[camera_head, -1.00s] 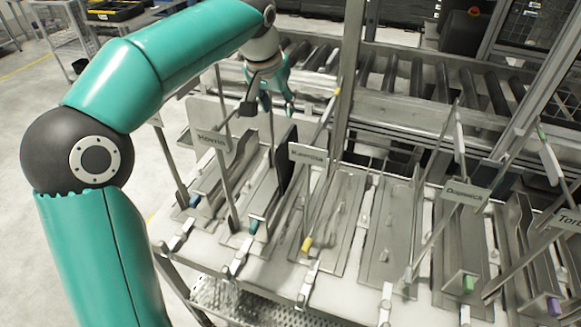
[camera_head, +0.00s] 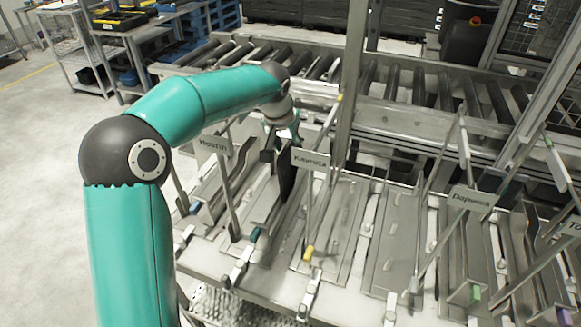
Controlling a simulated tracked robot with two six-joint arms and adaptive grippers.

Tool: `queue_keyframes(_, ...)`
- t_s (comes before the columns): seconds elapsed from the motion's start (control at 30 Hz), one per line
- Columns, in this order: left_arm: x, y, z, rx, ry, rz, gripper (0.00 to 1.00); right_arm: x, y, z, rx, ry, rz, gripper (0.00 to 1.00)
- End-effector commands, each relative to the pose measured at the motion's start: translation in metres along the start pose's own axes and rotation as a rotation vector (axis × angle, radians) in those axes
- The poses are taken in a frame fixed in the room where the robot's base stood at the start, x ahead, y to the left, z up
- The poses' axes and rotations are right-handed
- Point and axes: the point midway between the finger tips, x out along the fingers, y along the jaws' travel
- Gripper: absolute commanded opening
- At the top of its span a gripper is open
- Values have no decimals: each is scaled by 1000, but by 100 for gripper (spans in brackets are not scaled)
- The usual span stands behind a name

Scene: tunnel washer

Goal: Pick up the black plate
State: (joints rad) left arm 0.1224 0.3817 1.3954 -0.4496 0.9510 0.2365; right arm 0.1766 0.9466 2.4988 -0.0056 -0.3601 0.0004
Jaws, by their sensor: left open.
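The black plate (camera_head: 287,178) stands upright in a rack slot, just left of the "Kawrota" sign (camera_head: 311,160). It is seen nearly edge-on. My left gripper (camera_head: 282,149) is open and low over the top of the black plate. One dark finger shows to the left of the plate's top edge; the other side is partly hidden. I cannot tell whether a finger touches the plate. My right gripper is not in view.
Grey plates stand in other slots, one under the "Hourin" sign (camera_head: 214,146) and others near the "Dapewick" sign (camera_head: 472,198). Slanted rods and a metal post (camera_head: 351,80) rise close by. A roller conveyor (camera_head: 420,85) runs behind the rack.

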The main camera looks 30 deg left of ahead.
Motion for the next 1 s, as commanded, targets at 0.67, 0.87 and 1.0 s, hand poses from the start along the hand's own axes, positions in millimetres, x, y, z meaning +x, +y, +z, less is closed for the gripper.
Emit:
queue_keyframes(0.67, 50, 2, 1, -1, 0, 0, 43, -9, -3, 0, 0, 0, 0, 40)
queue_keyframes(0.87, 50, 1, 1, -1, 0, -1, 43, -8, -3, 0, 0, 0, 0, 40)
queue_keyframes(1.0, 52, 1, 2, -1, 0, -1, 43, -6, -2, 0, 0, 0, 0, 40)
